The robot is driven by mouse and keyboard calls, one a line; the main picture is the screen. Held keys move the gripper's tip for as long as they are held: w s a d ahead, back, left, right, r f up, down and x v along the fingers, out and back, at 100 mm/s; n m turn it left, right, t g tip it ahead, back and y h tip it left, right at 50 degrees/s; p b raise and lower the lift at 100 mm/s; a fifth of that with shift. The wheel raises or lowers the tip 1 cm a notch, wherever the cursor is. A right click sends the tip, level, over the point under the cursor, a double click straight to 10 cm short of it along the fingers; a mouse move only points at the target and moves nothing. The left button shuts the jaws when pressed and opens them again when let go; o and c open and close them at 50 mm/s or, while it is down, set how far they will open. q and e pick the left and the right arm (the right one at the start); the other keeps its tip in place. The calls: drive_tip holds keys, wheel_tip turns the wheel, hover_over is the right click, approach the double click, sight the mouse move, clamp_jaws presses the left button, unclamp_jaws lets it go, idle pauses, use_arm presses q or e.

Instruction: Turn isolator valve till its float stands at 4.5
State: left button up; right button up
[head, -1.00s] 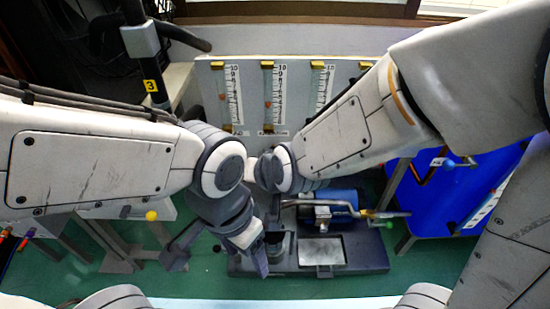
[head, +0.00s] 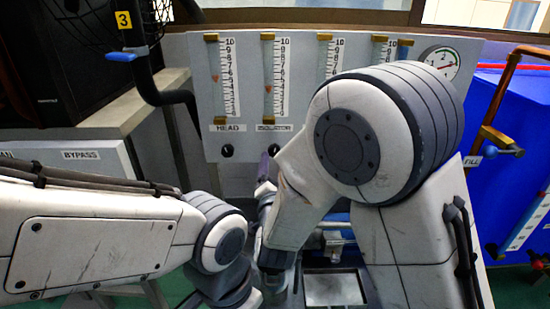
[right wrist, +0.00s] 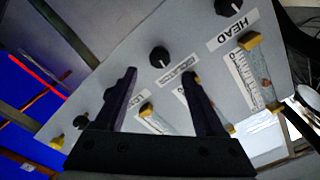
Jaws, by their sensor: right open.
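The isolator gauge (head: 267,82) stands on the grey panel, its "ISOLATOR" label (head: 273,127) below. Its small red float (head: 268,88) is near 5 on the scale. My right gripper (head: 268,162) is open just below that label, partly hidden by my right arm. In the right wrist view its two dark fingers (right wrist: 159,74) are apart and empty. The black isolator knob (right wrist: 159,57) shows between and just beyond the fingertips, apart from them, with a white pointer line. My left arm comes in from the left; its gripper is below the picture.
The head gauge (head: 220,82) and its black knob (head: 227,150) stand to the left. Another knob (right wrist: 112,93) is near the fingers on the other side. A round dial (head: 441,61) and a blue tank (head: 520,140) are at the right.

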sight(275, 152)
drive_tip(key=w+b, duration=0.1)
drive_tip(key=w, duration=0.6)
drive_tip(key=shift+w+b, duration=0.35)
drive_tip(key=shift+w, duration=0.05)
clamp_jaws()
